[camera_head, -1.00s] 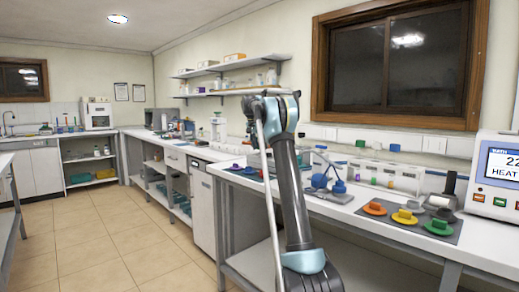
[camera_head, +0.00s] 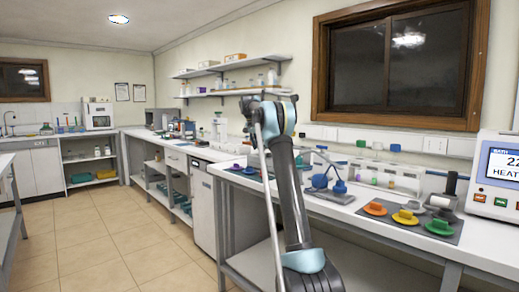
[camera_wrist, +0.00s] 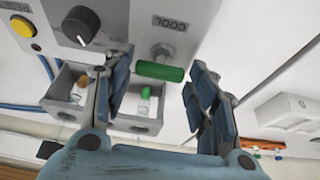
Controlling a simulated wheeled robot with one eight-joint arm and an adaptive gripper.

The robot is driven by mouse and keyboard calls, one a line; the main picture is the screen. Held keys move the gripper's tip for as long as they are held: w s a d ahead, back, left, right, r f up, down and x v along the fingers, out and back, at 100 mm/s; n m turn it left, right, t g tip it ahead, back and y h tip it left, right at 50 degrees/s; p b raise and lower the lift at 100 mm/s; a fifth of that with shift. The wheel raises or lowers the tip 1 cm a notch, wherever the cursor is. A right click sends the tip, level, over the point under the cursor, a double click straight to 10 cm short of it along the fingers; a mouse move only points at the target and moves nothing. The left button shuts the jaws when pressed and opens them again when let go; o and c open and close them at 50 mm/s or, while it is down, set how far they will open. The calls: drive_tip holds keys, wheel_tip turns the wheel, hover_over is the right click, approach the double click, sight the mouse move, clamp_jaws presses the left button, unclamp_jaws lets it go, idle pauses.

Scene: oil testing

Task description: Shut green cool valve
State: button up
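In the wrist view a green bar-shaped valve handle (camera_wrist: 160,71) sits beneath a metal fitting on a pale panel with the label COOL (camera_wrist: 171,22). The handle lies crosswise in the picture. My gripper (camera_wrist: 160,68) is open, with one blue-grey finger on either side of the handle. The left fingertip is near its left end and the right fingertip is a little past its right end. Contact is not visible. In the head view my gripper is hidden behind my arm, and I cannot tell which part there is the COOL valve.
The wrist view shows a black knob (camera_wrist: 81,26), a yellow button (camera_wrist: 22,26) and a grey holder (camera_wrist: 135,122) with small vials. In the head view, orange (camera_head: 375,209), yellow (camera_head: 405,217) and green (camera_head: 439,227) valve-like pieces lie on a dark mat.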

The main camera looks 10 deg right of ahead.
drive_tip(key=shift+o, duration=0.2)
drive_tip(key=v, duration=1.1)
drive_tip(key=shift+r, duration=0.4)
drive_tip(key=shift+s+a, duration=0.1)
drive_tip(key=shift+s, duration=0.05)
drive_tip(key=s+d+f+n+y, duration=0.1)
drive_tip(key=s+f+n, duration=0.1)
drive_tip(key=s, duration=1)
drive_tip(key=s+d+f+n, duration=0.1)
drive_tip(key=s+d+n, duration=0.1)
drive_tip(key=s, duration=0.9)
drive_tip(key=s+d+f+n+y, duration=0.1)
drive_tip(key=s+f+n, duration=0.1)
drive_tip(key=s, duration=1)
drive_tip(key=s+f+n+y, duration=0.1)
drive_tip(key=s+f+n, duration=0.4)
drive_tip(key=s+f, duration=2.7)
drive_tip(key=shift+s+f+y, duration=0.4)
drive_tip(key=shift+s, duration=0.65)
